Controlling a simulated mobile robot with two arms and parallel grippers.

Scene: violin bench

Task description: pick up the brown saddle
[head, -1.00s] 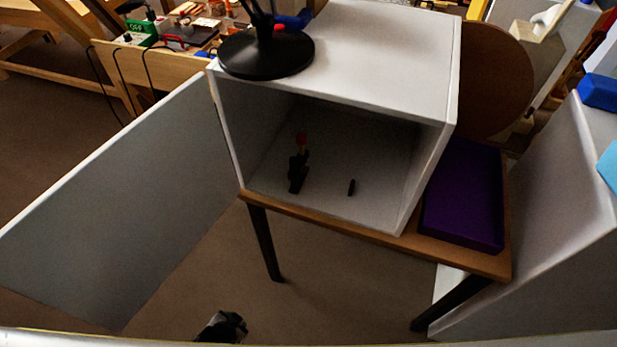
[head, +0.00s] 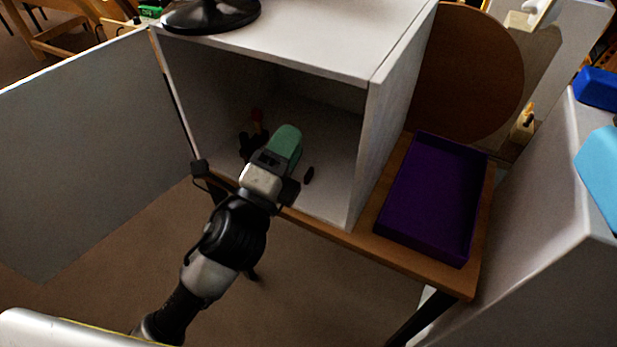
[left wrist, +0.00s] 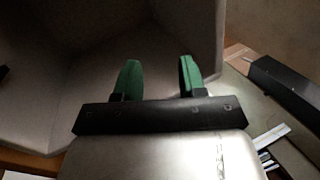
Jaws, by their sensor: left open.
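A small dark upright piece (head: 309,175) stands on the floor of the open white cabinet (head: 335,205), just right of my left gripper. It may be the brown saddle, but its colour is too dark to be sure. A dark figure-like piece with a red top (head: 250,138) stands left of the gripper. My left gripper (head: 286,141) has green fingers and reaches through the cabinet's front opening, above its floor. In the left wrist view its fingers (left wrist: 158,78) are apart with nothing between them. My right gripper is not in view.
A purple tray (head: 425,198) lies on the wooden bench right of the cabinet. The cabinet's door (head: 95,150) stands open to the left. A black round base (head: 212,14) sits on the cabinet top. A dark object (left wrist: 295,88) shows at right in the left wrist view.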

